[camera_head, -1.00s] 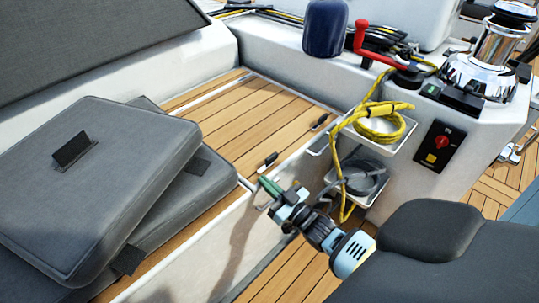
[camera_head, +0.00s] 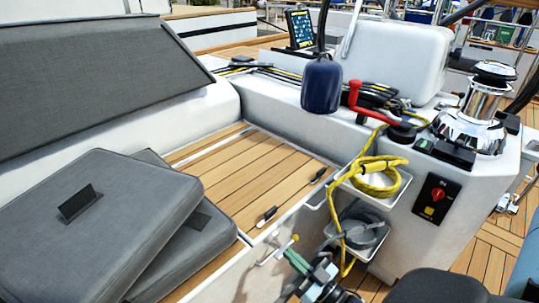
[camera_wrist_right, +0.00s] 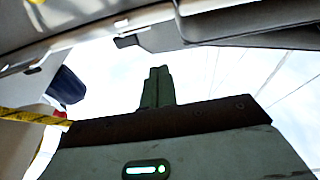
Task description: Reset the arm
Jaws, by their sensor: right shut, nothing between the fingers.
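My right gripper (camera_head: 294,258) is at the bottom middle of the head view, in front of the white side of the wooden-topped bench. Its green fingers are shut with nothing between them. They also show shut in the right wrist view (camera_wrist_right: 157,88), pointing up against bright sky. A small hook-like fitting with a yellow tip (camera_head: 278,250) sits on the bench side close to the fingertips; I cannot tell whether they touch. My left gripper is not in view.
Grey cushions (camera_head: 90,220) lie stacked at left. A yellow rope coil (camera_head: 378,180) hangs over a white tray at right, with a grey coil (camera_head: 362,232) below. The wooden bench top (camera_head: 255,180) is mostly clear.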

